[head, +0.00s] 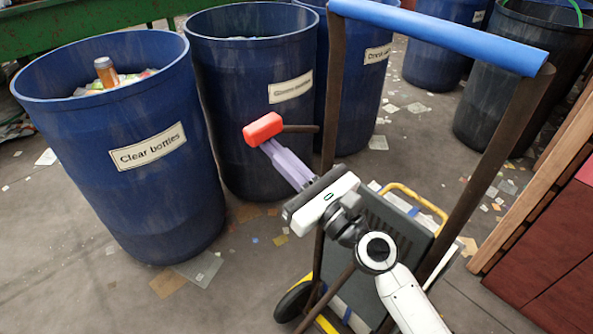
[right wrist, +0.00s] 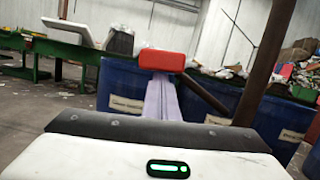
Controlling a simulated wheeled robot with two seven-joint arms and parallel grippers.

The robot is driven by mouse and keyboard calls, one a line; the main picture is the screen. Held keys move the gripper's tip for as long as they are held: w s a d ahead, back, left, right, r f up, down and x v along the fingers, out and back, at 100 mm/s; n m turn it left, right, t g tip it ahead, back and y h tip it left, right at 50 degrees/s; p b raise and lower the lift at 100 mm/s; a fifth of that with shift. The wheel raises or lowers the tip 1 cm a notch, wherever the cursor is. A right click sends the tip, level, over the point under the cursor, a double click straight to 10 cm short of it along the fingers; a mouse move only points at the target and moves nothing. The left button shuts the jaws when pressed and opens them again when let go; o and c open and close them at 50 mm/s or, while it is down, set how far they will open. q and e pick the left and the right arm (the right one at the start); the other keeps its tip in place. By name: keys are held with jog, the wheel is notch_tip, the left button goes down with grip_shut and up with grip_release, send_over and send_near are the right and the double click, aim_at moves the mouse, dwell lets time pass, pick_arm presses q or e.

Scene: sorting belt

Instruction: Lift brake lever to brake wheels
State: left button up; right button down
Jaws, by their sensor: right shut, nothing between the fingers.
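The brake lever is a dark rod with a red grip (head: 263,129), joined to the brown upright of a hand cart with a blue push bar (head: 440,36). The rod stands out roughly level to the left. My right gripper (head: 271,147) is shut and empty, its pale purple fingers pointing up at the underside of the red grip. In the right wrist view, the red grip (right wrist: 162,60) sits just beyond the fingertips (right wrist: 160,80); I cannot tell whether they touch. A dark cart wheel (head: 294,302) shows low down. My left gripper is out of view.
A blue "Clear bottles" barrel (head: 60,140) stands at left, with another blue barrel (head: 225,100) close behind the lever. More barrels stand behind. A wooden-edged red box (head: 545,245) is at right. The floor (head: 90,290) at lower left is mostly open, with scattered scraps.

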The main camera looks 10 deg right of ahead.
jog(key=shift+d+r+m+p, duration=0.1)
jog(key=shift+r+m+p, duration=0.45)
jog(key=shift+r, duration=0.2)
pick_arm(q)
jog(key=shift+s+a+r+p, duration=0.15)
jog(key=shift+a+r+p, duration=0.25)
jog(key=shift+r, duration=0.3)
pick_arm(e)
jog(key=shift+w+d+r+m+h, duration=0.1)
jog(key=shift+r+m+h, duration=0.2)
jog(key=shift+m, duration=0.15)
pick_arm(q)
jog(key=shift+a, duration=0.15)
